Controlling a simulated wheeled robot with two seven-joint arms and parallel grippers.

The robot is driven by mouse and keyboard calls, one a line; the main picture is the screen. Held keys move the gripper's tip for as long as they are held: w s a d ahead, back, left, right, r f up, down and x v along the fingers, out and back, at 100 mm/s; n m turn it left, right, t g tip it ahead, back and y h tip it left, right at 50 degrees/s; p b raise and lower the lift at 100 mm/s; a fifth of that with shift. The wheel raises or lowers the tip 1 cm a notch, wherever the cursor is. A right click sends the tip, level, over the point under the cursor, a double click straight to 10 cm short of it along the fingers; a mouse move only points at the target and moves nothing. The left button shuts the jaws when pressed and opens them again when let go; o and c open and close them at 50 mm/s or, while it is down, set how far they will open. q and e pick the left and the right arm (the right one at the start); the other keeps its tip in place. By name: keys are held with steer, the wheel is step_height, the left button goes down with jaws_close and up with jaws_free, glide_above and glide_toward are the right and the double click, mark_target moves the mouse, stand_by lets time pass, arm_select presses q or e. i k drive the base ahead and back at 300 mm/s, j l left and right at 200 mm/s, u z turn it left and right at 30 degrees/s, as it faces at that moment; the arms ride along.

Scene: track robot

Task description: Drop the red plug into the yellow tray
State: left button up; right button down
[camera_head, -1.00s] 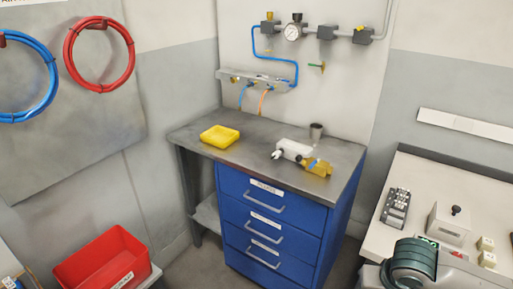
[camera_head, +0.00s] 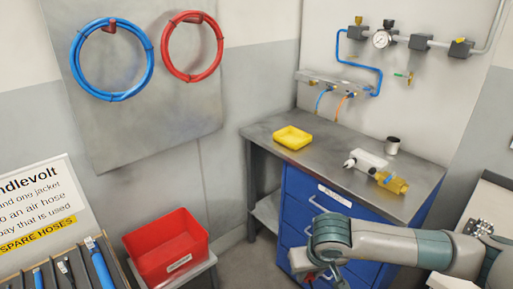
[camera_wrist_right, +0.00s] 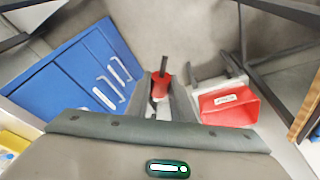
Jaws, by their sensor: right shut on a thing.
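My right gripper (camera_head: 318,277) hangs low in front of the blue drawers, at the bottom of the head view. In the right wrist view the gripper (camera_wrist_right: 160,88) is shut on the red plug (camera_wrist_right: 159,83), with a dark pin sticking out beyond it. The yellow tray (camera_head: 293,144) sits on the left part of the grey workbench, apart from the gripper. It looks empty. My left gripper is not in view.
The grey workbench (camera_head: 335,163) also carries a white and yellow filter unit (camera_head: 391,182) and a metal cup (camera_head: 392,146). A red bin (camera_head: 165,246) stands on a low stand at left. Blue and red hose coils hang on the wall. Bench space around the tray is clear.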

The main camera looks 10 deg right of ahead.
mark_target(292, 137)
steer(key=i+l+u, duration=0.1)
steer(key=i+l, duration=0.85)
steer(key=i, duration=0.05)
